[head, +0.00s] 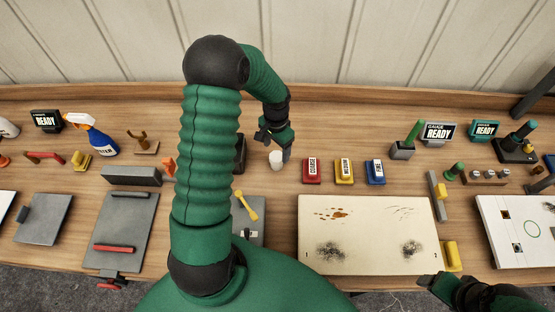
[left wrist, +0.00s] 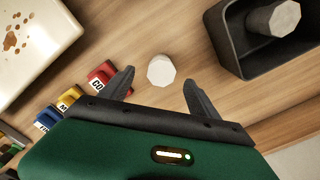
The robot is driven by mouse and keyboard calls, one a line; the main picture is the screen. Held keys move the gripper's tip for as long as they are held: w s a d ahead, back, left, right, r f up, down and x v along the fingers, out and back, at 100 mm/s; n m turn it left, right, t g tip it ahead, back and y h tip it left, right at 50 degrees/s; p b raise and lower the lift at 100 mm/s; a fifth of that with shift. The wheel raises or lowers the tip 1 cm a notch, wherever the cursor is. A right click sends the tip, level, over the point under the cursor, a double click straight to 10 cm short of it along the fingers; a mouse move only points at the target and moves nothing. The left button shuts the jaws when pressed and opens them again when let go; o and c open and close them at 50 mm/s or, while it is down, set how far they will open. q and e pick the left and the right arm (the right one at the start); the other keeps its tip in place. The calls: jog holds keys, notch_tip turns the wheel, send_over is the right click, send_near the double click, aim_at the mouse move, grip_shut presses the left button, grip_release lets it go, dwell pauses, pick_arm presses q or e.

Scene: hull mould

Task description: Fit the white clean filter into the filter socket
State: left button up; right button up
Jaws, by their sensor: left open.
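A white filter (head: 276,160) stands on the wooden bench near the middle; it also shows in the left wrist view (left wrist: 161,71). My left gripper (head: 274,149) is open and comes down over it from behind. In the left wrist view the white filter lies between and just beyond the two fingertips (left wrist: 159,78), with a gap on both sides. A greyer filter-like piece (left wrist: 274,18) sits in a dark open box (left wrist: 232,50). I cannot make out the filter socket. My right gripper (head: 432,282) is at the lower right, away from the filter; its jaws are unclear.
Red (head: 312,171), yellow (head: 344,171) and blue (head: 375,172) labelled blocks stand right of the filter. A stained cream panel (head: 370,220) lies in front. A yellow tool (head: 246,206) lies on a grey plate partly hidden by my left arm. Bench between filter and panel is clear.

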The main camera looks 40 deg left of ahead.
aim_at(276, 156)
pick_arm(q)
jog(key=f, duration=0.2)
jog(key=f+p, duration=0.1)
jog(key=f, duration=0.2)
jog(key=f+p, duration=0.1)
jog(key=f, duration=0.2)
jog(key=shift+w+a+f, duration=0.1)
jog(key=shift+w+a, duration=0.05)
jog(key=shift+a, duration=0.2)
jog(key=shift+f, duration=0.35)
jog(key=shift+w+d, duration=0.15)
jog(key=shift+d, duration=0.1)
jog(key=shift+c, duration=0.8)
jog(key=shift+a, duration=0.1)
jog(key=c, duration=1.3)
pick_arm(e)
jog(key=shift+a+r, duration=0.2)
jog(key=shift+r, duration=0.45)
jog(key=shift+a+r, duration=0.15)
jog(key=shift+r, duration=0.45)
